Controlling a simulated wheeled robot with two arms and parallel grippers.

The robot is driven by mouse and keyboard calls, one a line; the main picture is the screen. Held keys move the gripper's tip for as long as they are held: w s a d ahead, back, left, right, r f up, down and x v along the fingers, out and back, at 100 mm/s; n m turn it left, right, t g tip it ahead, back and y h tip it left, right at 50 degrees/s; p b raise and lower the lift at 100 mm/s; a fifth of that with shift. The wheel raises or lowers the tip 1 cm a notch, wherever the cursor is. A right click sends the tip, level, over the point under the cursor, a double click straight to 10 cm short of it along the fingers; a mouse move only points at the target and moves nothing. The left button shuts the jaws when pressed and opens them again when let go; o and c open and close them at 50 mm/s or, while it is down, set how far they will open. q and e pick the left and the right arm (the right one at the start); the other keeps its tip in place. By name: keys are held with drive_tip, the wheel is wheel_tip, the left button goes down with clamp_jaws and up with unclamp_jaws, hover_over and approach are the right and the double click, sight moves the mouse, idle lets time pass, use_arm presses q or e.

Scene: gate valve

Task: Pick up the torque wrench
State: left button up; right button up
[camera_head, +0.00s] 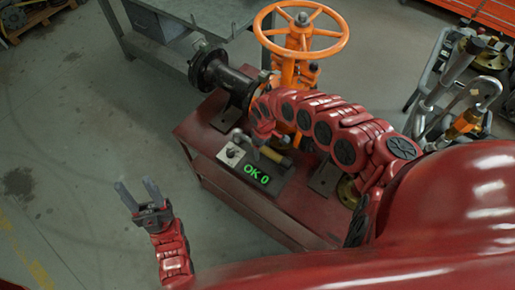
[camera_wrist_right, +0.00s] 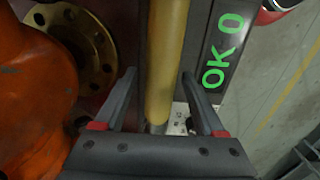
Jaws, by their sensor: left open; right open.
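The torque wrench shows as a yellow handle (camera_head: 276,157) beside a dark box with a green "OK 0" display, on the red cart. In the right wrist view its yellow shaft (camera_wrist_right: 167,55) runs between the fingers of my right gripper (camera_wrist_right: 158,76). That gripper is open, with a finger on each side of the shaft; I cannot tell whether either touches it. In the head view my right arm comes down over the wrench and partly hides it. My left gripper (camera_head: 136,184) is open and empty above the floor, left of the cart.
The display box (camera_head: 257,175) lies close beside the wrench. An orange gate valve with a handwheel (camera_head: 300,32) and a black flanged pipe (camera_head: 222,77) stand behind. A brass flange (camera_wrist_right: 72,45) shows in the wrist view. The floor (camera_head: 80,130) at the left is clear.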

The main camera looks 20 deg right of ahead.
drive_tip(key=shift+w+f, duration=0.15)
drive_tip(key=shift+f, duration=0.05)
drive_tip(key=shift+s+d+r, duration=0.1)
drive_tip(key=shift+s+r, duration=0.1)
drive_tip(key=shift+c, duration=0.8)
drive_tip(key=shift+s+d, duration=0.1)
drive_tip(key=shift+c, duration=1.2)
clamp_jaws()
